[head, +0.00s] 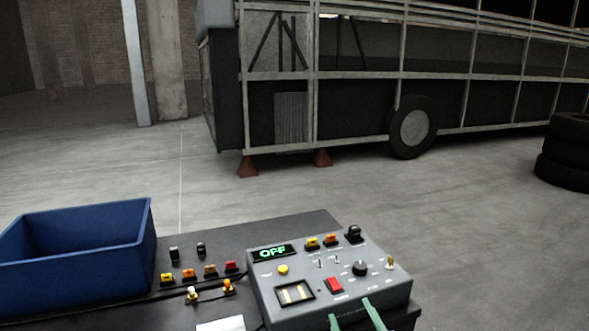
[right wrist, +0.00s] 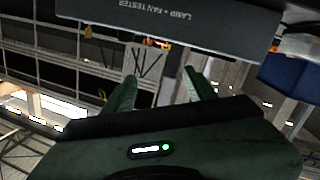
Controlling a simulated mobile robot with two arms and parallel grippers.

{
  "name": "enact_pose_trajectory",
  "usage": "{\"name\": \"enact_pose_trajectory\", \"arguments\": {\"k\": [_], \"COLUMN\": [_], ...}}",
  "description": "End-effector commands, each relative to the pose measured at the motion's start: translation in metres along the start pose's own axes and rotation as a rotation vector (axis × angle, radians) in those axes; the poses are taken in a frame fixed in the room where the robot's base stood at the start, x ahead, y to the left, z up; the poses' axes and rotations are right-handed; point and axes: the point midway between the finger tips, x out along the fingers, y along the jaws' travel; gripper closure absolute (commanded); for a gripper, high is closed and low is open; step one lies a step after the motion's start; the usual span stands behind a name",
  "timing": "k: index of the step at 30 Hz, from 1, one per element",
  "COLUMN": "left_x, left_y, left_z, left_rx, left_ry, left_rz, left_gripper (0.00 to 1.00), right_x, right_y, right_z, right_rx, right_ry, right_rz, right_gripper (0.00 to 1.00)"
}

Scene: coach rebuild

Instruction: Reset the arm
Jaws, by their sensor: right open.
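My right gripper (head: 352,310) shows at the bottom edge of the head view, its two green fingers apart in front of the grey tester box (head: 395,290). In the right wrist view the same gripper (right wrist: 160,78) is open, with nothing between its fingers. The tester box (right wrist: 180,25), lettered "LAMP + FAN TESTER" upside down, lies beyond the fingertips there. I cannot tell whether a finger touches the box. Most of the right arm is out of the head view. My left gripper is in neither view.
A dark bench (head: 290,224) carries the tester, whose display (head: 272,253) reads OFF. A blue bin (head: 75,255) stands at left; several small coloured parts (head: 210,271) and a white card (head: 221,325) lie between. A bus frame (head: 313,90) and stacked tyres (head: 566,152) stand beyond open floor.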

Motion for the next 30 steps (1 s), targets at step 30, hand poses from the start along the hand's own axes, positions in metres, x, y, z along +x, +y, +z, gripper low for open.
{"name": "enact_pose_trajectory", "arguments": {"k": [30], "left_x": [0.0], "left_y": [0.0], "left_z": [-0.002], "left_rx": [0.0], "left_ry": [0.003], "left_rz": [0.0], "left_gripper": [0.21], "right_x": [-0.256], "right_y": [-0.068], "right_z": [0.292], "right_rx": [0.303], "right_ry": [-1.197], "right_rz": [-0.239], "right_gripper": [0.43]}}
